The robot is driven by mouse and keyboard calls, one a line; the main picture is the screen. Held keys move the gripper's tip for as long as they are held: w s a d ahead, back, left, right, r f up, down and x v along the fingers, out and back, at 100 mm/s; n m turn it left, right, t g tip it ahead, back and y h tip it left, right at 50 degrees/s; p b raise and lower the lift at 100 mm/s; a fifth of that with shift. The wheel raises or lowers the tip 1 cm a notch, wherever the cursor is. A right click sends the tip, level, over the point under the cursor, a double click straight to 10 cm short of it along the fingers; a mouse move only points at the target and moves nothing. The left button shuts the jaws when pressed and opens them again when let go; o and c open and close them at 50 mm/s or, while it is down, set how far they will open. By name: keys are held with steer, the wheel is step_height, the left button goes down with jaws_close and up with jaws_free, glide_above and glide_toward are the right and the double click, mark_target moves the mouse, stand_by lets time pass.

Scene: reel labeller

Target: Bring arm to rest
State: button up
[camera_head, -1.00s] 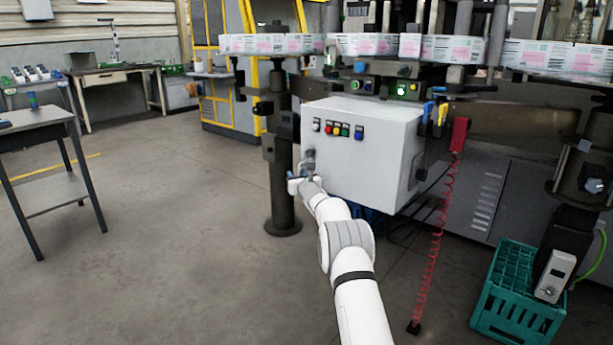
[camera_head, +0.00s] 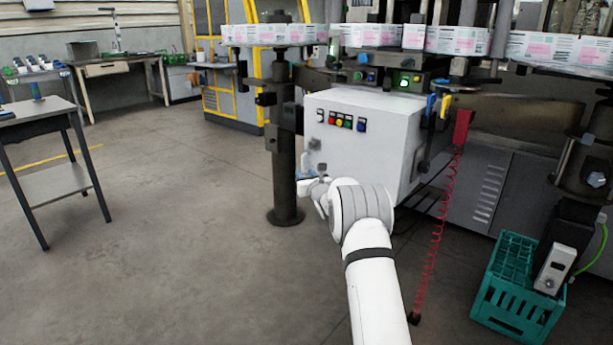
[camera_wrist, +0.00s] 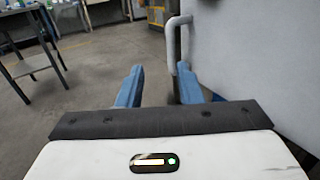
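My arm reaches forward in the head view and ends at my gripper (camera_head: 308,180), in front of the lower left of the white control cabinet (camera_head: 365,160). In the wrist view my gripper (camera_wrist: 160,88) shows two blue fingers with a clear gap between them, so it is open. A pale bent handle or pipe (camera_wrist: 174,45) on the cabinet side stands just beyond the fingers, nearer the right one. I see nothing held. Whether a finger touches the handle cannot be told.
A dark post (camera_head: 284,150) stands left of the cabinet. A grey table (camera_head: 50,112) stands far left. The floor between table and post is clear.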

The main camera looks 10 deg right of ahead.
steer(key=shift+s+d, duration=0.1)
steer(key=shift+s, duration=0.25)
steer(key=s+a+r+n+g+y+p, duration=0.1)
steer(key=s+a+r+n+y+p, duration=0.3)
steer(key=r, duration=0.4)
steer(key=s+a+r+n+g+y+p, duration=0.1)
steer(key=s+a+r+n+p, duration=0.2)
steer(key=s+a+r+n, duration=0.25)
steer(key=s+a+r+n+g+y+p, duration=0.1)
steer(key=s+a+r+n+g+p, duration=0.2)
steer(key=s+a+r+n+p, duration=0.25)
steer(key=s+a+r+n+g+y+p, duration=0.25)
steer(key=s+r+n+g, duration=0.2)
steer(key=s+r, duration=0.35)
steer(key=s+r+n+g+h+p, duration=0.2)
steer(key=s+n+p, duration=0.2)
steer(key=s, duration=0.7)
steer(key=s+r+n+g+h+p, duration=0.2)
steer(key=s+n+p, duration=0.25)
steer(key=s, duration=0.55)
steer(key=s+d+n+g+h+p, duration=0.1)
steer(key=s+d+n+h+p, duration=0.2)
steer(key=s, duration=0.5)
steer(key=s+d+r+n+g+h+p, duration=0.1)
steer(key=s+d+n+h+p, duration=0.2)
steer(key=s, duration=0.6)
steer(key=shift+d+r+n+p, duration=0.25)
steer(key=shift+d+n+p, duration=0.2)
steer(key=shift+d, duration=0.75)
